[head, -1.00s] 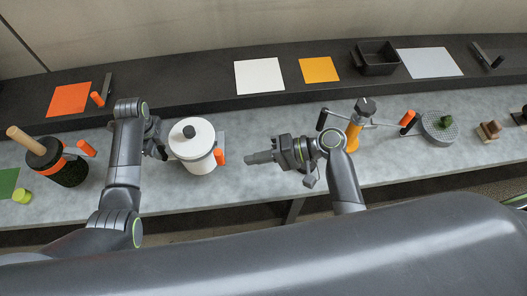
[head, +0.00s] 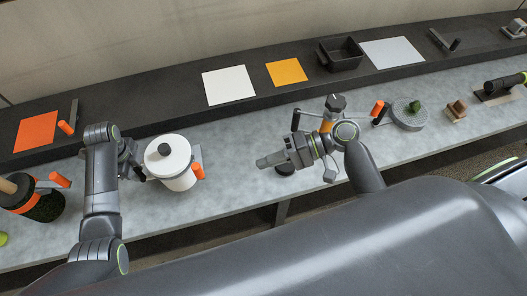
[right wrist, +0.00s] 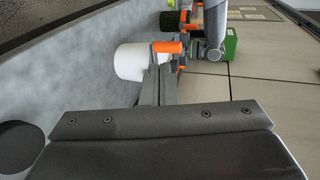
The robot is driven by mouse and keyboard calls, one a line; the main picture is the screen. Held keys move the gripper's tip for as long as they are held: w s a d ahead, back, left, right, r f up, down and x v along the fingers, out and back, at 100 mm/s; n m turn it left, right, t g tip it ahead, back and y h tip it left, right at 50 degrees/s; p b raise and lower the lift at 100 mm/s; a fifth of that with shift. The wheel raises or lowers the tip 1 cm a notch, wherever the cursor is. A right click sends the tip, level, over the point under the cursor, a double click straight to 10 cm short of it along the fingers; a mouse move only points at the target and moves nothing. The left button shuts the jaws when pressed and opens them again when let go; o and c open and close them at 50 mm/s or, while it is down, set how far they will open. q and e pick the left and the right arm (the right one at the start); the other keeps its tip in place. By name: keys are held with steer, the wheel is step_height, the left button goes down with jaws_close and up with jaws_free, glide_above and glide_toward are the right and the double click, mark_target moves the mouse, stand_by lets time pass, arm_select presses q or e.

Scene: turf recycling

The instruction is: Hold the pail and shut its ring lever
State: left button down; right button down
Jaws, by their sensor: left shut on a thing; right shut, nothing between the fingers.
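The white pail (head: 180,182) stands upright on the grey bench, with a white lid and black knob on top. Its orange ring lever (head: 198,171) sticks out at the pail's right side. In the right wrist view the pail (right wrist: 128,62) and the orange lever (right wrist: 167,47) lie beyond my fingers. My left gripper (head: 139,172) is shut at the pail's left side; the exact grip is partly hidden. My right gripper (head: 260,162) is shut and empty, to the right of the lever with a clear gap, pointing left toward it. It also shows in the right wrist view (right wrist: 158,80).
A dark jar (head: 45,207) with an orange handle stands at the left. A black tray (head: 341,54) sits on the rear shelf. Bench between pail and right gripper is clear.

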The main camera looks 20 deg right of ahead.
steer(key=shift+d, duration=0.1)
steer(key=v, duration=1.1)
steer(key=shift+d, duration=0.4)
steer(key=shift+r, duration=0.1)
arm_select(q)
steer(key=c, duration=1.1)
jaws_free()
steer(key=shift+c, duration=0.2)
step_height(320, 180, up, 7)
steer(key=shift+r, duration=0.2)
